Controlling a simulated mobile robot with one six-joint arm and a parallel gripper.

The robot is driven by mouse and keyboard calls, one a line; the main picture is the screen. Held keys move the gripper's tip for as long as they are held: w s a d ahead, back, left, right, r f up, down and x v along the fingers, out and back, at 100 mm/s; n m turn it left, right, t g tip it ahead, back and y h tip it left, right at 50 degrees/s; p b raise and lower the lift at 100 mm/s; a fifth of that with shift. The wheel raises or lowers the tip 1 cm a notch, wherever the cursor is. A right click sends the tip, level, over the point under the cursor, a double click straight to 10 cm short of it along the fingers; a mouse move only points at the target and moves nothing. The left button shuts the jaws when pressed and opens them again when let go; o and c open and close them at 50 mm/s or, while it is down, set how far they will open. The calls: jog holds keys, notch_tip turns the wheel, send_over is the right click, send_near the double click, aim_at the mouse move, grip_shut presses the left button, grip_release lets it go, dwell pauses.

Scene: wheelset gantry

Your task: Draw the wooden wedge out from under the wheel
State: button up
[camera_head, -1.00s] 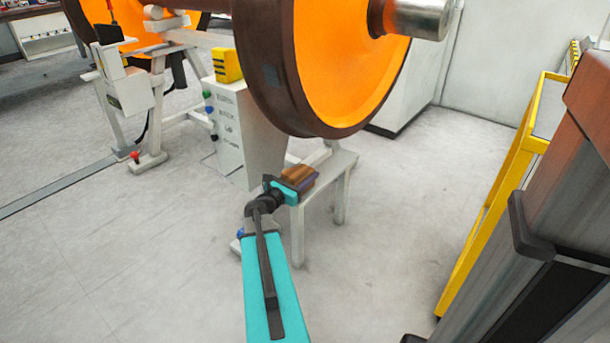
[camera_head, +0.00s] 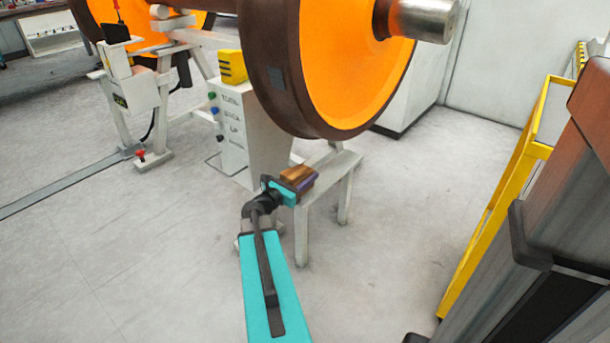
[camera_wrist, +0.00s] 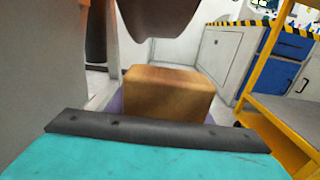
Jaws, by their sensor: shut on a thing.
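The wooden wedge (camera_head: 297,173) is a brown block at the near end of a white stand below the wheel. The wheel (camera_head: 345,60) has an orange face and a dark brown rim, and its lowest part hangs above and behind the wedge. My gripper (camera_head: 289,186) is shut on the wedge's near end. In the wrist view the wedge (camera_wrist: 168,93) stands just past my dark jaw edge, with a gap between it and the wheel rim (camera_wrist: 158,15) above. Its underside and my fingertips are mostly hidden; something purple shows beside it.
The white stand (camera_head: 345,163) has legs reaching the floor. A white control box (camera_head: 236,125) with a yellow block (camera_head: 231,67) on top is left of the wheel. A yellow-framed cart (camera_head: 497,205) stands at right. The floor in front is clear.

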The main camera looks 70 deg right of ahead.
aim_at(298, 174)
jog(key=shift+w+a+r+p, duration=0.2)
jog(key=shift+a+r+p, duration=0.15)
jog(key=shift+a+r, duration=0.25)
jog(key=shift+w+a+r+p, duration=0.15)
jog(key=shift+a+r+p, duration=0.25)
jog(key=shift+a, duration=0.35)
jog(key=shift+w+r, duration=0.1)
